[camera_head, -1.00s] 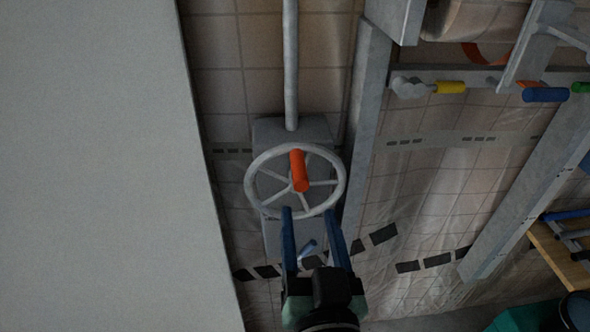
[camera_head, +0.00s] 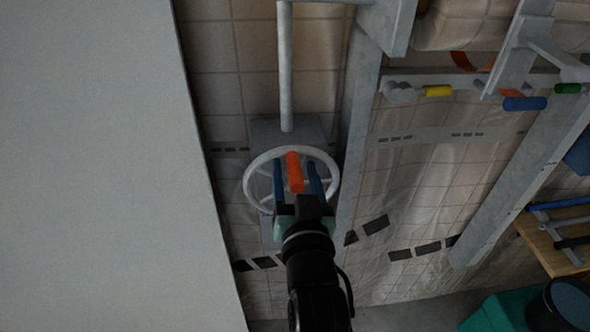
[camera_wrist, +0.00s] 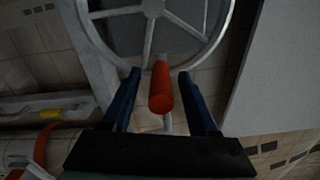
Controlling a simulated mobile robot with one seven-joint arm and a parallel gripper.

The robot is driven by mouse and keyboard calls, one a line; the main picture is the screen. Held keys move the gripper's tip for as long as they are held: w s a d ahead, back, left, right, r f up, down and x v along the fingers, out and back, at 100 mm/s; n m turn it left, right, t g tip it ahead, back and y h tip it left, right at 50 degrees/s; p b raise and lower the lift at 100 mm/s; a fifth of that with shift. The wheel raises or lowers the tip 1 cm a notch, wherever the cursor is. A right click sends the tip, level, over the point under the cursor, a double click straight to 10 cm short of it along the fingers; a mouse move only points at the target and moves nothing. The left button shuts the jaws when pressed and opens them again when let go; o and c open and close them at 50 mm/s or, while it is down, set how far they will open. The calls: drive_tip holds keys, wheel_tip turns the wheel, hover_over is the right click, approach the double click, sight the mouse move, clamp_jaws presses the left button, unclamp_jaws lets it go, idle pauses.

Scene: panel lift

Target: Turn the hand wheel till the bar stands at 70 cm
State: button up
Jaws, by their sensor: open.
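The grey hand wheel (camera_head: 247,184) is mounted on a grey box against the tiled wall, with a vertical pipe above it. Its orange handle (camera_head: 294,172) sticks out from the wheel; in the wrist view the handle (camera_wrist: 161,88) lies between the fingers. My gripper (camera_head: 295,172) has two blue fingers, one on each side of the handle. In the wrist view the gripper (camera_wrist: 158,82) is open, with gaps between the fingers and the handle. My arm hides the lower part of the wheel. I cannot make out which part is the bar or any height reading.
A large pale panel (camera_head: 90,170) fills the left side. A grey upright (camera_head: 352,140) stands just right of the wheel. A rail with yellow (camera_head: 437,91), blue (camera_head: 525,104) and green (camera_head: 567,88) grips is at upper right. A wooden bench (camera_head: 560,238) and a teal box (camera_head: 497,312) stand at lower right.

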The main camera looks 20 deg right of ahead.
clamp_jaws()
idle(1.3)
